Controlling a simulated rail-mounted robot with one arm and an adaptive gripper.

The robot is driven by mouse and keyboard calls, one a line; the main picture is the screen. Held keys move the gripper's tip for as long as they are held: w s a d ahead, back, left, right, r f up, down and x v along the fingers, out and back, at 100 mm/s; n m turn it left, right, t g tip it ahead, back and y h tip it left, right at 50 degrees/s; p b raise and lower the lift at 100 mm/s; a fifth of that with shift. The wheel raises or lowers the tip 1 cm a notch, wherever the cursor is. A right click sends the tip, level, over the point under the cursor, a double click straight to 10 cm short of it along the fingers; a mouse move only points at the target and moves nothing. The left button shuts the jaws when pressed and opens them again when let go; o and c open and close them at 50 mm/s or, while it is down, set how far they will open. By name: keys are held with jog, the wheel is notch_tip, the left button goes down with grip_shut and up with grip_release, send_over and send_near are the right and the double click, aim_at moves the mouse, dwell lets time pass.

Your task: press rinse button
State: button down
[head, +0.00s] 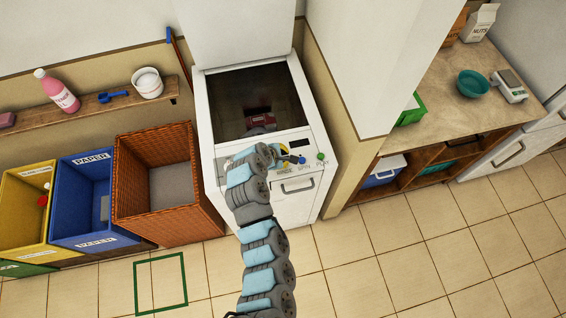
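The white washing machine (205,105) stands against the wall, with a dark top window and a front control panel. On the panel, a blue button (302,160) sits above the label SPIN and a green button (320,156) above PLAY. The label RINSE (285,170) shows at the left of these. Its button is hidden or hard to make out behind my gripper (286,155). My gripper is over the panel at the RINSE spot, just left of the blue button. Contact and finger opening are too small to tell.
A wicker basket (126,185), a blue PAPER bin (62,195) and a yellow bin (12,200) stand left of the machine. A wall shelf (90,108) holds a pink bottle (58,92). A wall pillar (350,160) is close on the right. The tiled floor in front is clear.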

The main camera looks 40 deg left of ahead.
jog(key=shift+r+p, duration=1.1)
jog(key=shift+r, duration=1.2)
